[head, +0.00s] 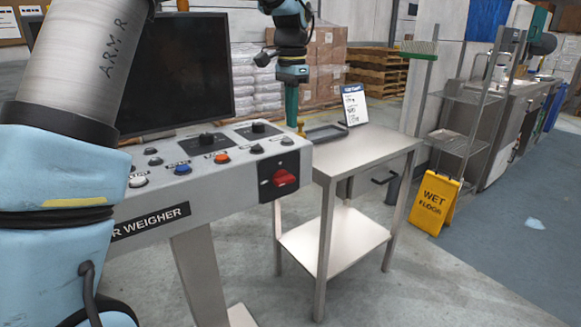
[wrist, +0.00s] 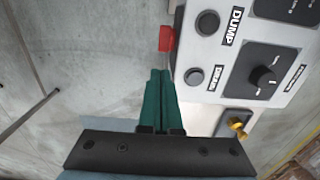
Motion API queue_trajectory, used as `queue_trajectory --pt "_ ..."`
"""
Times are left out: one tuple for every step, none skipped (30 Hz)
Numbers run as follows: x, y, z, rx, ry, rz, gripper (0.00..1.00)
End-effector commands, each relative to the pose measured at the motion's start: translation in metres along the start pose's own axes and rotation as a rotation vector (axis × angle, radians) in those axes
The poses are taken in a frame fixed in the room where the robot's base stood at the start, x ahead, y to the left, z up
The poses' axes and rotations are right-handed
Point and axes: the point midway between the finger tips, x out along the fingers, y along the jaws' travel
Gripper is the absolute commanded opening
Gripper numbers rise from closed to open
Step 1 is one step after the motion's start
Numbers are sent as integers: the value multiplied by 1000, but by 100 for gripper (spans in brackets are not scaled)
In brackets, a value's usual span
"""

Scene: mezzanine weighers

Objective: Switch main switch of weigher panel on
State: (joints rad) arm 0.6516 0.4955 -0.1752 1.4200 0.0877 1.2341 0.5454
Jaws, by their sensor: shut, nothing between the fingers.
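The weigher panel (head: 230,170) is a grey sloped console with several buttons and dark knobs. Its main switch (head: 285,178) is a red rotary handle on a black plate on the front face, at the right end. The handle looks roughly level; its position marks are not readable. In the wrist view the red switch (wrist: 166,39) shows partly, just past my fingertips at the panel's edge. My gripper (head: 291,122) has teal fingers pointing down, above and beyond the panel's right end. In the wrist view the fingers (wrist: 160,74) are together and empty, apart from the switch.
A brass-yellow fitting (wrist: 238,127) sits by the panel's end near my fingers. A dark monitor (head: 180,70) stands behind the panel. A yellow wet-floor sign (head: 434,203) stands farther right.

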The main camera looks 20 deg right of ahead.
Motion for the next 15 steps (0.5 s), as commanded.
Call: queue_trajectory --pt "2 0 0 -1 -1 1 0" --pt "4 0 0 -1 -1 1 0" --pt "7 0 0 -1 -2 1 0" --pt "11 0 1 -1 -3 2 0" --pt "14 0 1 -1 -3 2 0" --pt "20 0 1 -1 -3 2 0" --pt "26 0 1 -1 -4 3 0" --pt "31 0 1 -1 -3 2 0" --pt "39 0 1 -2 -4 3 0" --pt "46 0 1 -2 -5 3 0" --pt "52 0 1 -2 -4 3 0" --pt "60 0 1 -2 -5 3 0" --pt "66 0 1 -2 -4 3 0" --pt "72 0 1 -2 -5 3 0" --pt "81 0 2 -2 -5 3 0"
